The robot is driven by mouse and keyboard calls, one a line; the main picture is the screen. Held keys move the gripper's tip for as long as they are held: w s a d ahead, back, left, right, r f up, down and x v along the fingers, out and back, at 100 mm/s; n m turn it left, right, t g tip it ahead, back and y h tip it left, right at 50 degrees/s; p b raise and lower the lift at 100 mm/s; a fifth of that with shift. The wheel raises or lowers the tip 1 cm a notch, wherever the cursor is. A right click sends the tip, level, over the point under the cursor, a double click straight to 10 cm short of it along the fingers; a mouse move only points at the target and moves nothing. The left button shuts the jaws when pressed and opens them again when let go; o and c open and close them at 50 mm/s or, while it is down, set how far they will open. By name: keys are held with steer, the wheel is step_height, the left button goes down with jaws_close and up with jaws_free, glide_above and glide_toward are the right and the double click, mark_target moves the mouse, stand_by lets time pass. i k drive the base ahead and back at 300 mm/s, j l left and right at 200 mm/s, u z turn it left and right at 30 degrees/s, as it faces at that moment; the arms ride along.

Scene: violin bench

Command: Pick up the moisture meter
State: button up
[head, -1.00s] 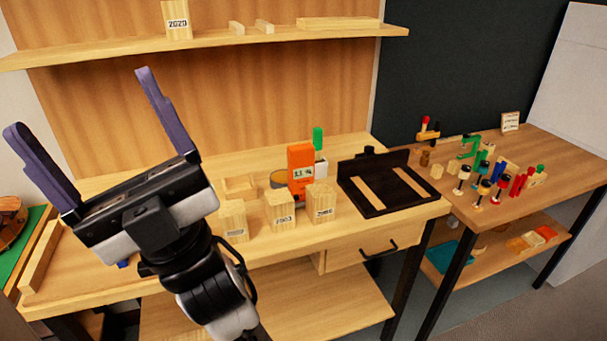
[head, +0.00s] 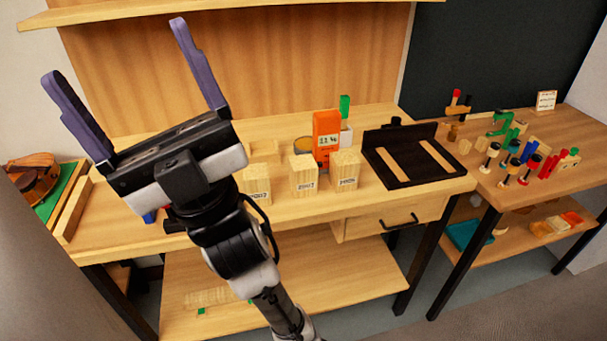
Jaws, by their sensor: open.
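The moisture meter (head: 327,138) is an orange upright box with a pale display reading about 11 %. It stands on the wooden bench (head: 405,205), behind the labelled wood blocks, and its lower part is partly hidden by them. My gripper (head: 115,50) is open and empty, its two purple fingers spread and pointing up. It is raised at the left of the head view, well to the left of the meter and apart from it.
Several labelled wood blocks (head: 303,175) stand in front of the meter. A green-capped white bottle (head: 345,120) is just behind it, and a black tray (head: 400,180) lies to the right. A shelf (head: 250,12) hangs above. Another table (head: 560,125) at right holds clamps and small tools.

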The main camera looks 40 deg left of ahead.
mark_target(326, 126)
steer(key=i+j+u, duration=0.25)
steer(key=i+j, duration=0.2)
steer(key=i+j+u, duration=0.3)
steer(key=i+j, duration=0.1)
steer(key=i, duration=0.1)
